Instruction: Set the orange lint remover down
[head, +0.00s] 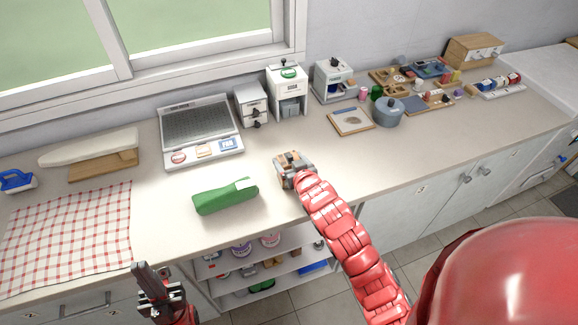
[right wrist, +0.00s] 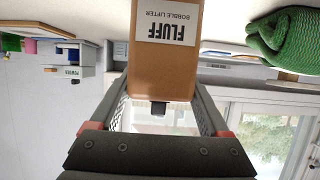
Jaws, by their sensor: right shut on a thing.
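The orange lint remover (right wrist: 160,75) is a box-like body with a white label reading "FLUFF BOBBLE LIFTER", upside down in the right wrist view. It sits between the fingers of my right gripper (right wrist: 168,118), which is shut on it. In the head view my right gripper (head: 292,165) is over the front part of the counter, right of the green cloth bundle, and largely covers the lint remover. I cannot tell whether the remover touches the counter. My left gripper (head: 160,290) is low in front of the counter's edge, with nothing visible in it.
A green bundle (head: 225,196) lies left of my right gripper. Behind are a grey ribbed board (head: 200,120), small white dispensers (head: 288,90) and a blue-grey pot (head: 388,112). A checked cloth (head: 70,235) lies at left. Bare counter surrounds my right gripper.

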